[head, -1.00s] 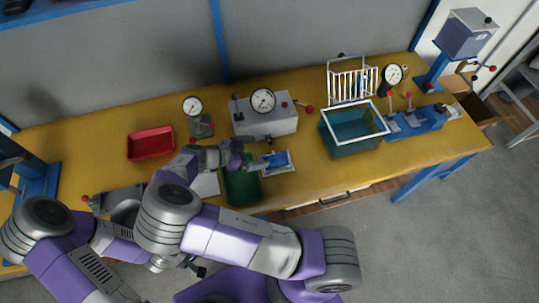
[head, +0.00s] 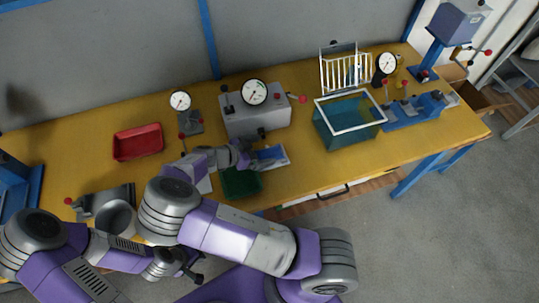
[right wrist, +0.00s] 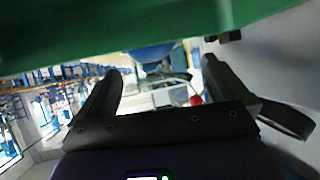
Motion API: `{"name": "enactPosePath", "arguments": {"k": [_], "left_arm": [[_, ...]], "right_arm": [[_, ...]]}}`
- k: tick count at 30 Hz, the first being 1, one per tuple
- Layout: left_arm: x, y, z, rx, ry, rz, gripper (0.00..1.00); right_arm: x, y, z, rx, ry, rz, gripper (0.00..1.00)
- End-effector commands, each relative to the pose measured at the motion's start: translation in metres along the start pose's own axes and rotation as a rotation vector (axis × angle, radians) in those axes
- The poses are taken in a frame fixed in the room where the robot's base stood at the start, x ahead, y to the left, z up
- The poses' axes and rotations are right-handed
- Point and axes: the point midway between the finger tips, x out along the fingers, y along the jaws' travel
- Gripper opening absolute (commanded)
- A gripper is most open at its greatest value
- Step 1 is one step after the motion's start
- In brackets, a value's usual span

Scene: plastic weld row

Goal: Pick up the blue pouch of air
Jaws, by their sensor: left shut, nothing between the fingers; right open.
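The blue pouch (head: 270,153) lies on a white sheet or shallow tray (head: 284,161) on the yellow bench, just right of the green bin. My right gripper (head: 248,156) is beside the pouch's left end, above the back of the green bin; its fingertips are small and partly hidden in the head view. In the right wrist view, my right gripper (right wrist: 165,80) has its fingers spread apart. A blurred blue shape shows beyond them; I cannot tell whether it is the pouch. My left gripper (head: 197,277) is shut and empty, low in front of the bench.
The green bin (head: 240,183) stands under my right gripper. A grey gauge box (head: 258,118) stands behind the pouch. A red tray (head: 138,142) is at left, and a teal bin with a white rim (head: 350,128) at right. Bench between pouch and teal bin is clear.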

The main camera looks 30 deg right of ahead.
Motion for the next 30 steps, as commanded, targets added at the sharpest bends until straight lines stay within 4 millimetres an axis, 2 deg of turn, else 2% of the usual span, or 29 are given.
{"name": "enactPosePath", "arguments": {"k": [1, 3, 11, 21, 30], "left_arm": [[0.0028, -0.0011, -0.0001, 0.000, 0.000, 0.000, 0.00], [0.0032, -0.0015, -0.0002, -0.001, 0.000, 0.000, 0.00], [0.0030, -0.0010, -0.0001, 0.000, 0.000, 0.000, 0.00], [0.0026, -0.0011, -0.0001, 0.000, 0.000, 0.000, 0.00], [0.0012, -0.0005, -0.0001, 0.000, 0.000, 0.000, 0.00]], "right_arm": [[0.0179, 0.0123, 0.0064, -0.028, 0.016, 0.034, 1.00], [0.0237, 0.0130, 0.0068, -0.029, 0.015, 0.034, 1.00], [0.0225, 0.0100, 0.0055, -0.023, 0.012, 0.025, 0.98], [0.0214, 0.0088, 0.0050, -0.020, 0.010, 0.023, 0.48], [0.0175, 0.0081, -0.0009, -0.019, 0.009, 0.021, 0.48]]}}
